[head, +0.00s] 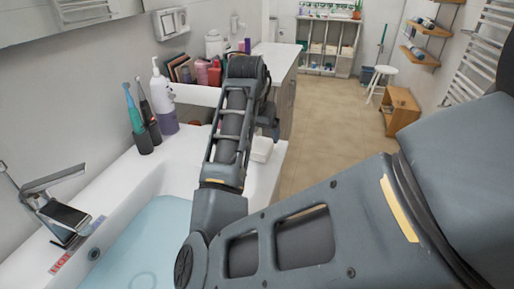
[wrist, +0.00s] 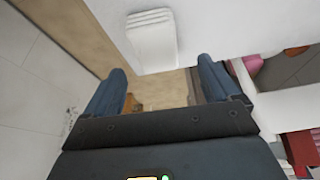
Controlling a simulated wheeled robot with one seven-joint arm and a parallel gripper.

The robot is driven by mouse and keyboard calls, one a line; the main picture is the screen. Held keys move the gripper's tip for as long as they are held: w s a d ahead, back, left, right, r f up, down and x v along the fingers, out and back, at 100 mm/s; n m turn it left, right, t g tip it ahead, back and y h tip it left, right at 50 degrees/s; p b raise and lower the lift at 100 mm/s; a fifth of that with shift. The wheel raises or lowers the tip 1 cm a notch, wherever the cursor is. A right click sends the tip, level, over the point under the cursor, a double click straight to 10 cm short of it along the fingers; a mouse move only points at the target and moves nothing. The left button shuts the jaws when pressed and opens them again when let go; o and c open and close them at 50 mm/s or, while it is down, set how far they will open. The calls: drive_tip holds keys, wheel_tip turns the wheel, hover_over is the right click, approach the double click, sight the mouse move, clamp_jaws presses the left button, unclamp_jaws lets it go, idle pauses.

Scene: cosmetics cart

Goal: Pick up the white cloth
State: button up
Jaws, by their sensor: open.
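The white cloth (head: 261,148) looks like a small folded stack near the right edge of the white sink counter, beside my arm. In the wrist view the cloth (wrist: 152,38) shows its layered folds at the top middle, beyond the fingertips. My gripper (wrist: 161,72) is open, with its two dark fingers apart and nothing held between them. The cloth lies ahead of the gap between the fingers. In the head view my arm largely hides the gripper, so the exact distance to the cloth is unclear.
A white pump bottle (head: 163,98) and electric toothbrushes (head: 141,128) stand left of my arm. A white ledge (head: 196,94) with pink bottles (head: 203,72) lies behind. The faucet (head: 58,207) and blue-tinted basin (head: 150,240) are at left. Open floor (head: 335,110) lies to the right.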

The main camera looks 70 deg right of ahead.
sight(262, 143)
drive_tip(key=shift+p+x, duration=0.5)
drive_tip(key=shift+x, duration=2.55)
drive_tip(key=shift+s, duration=0.1)
drive_tip(key=c, duration=1)
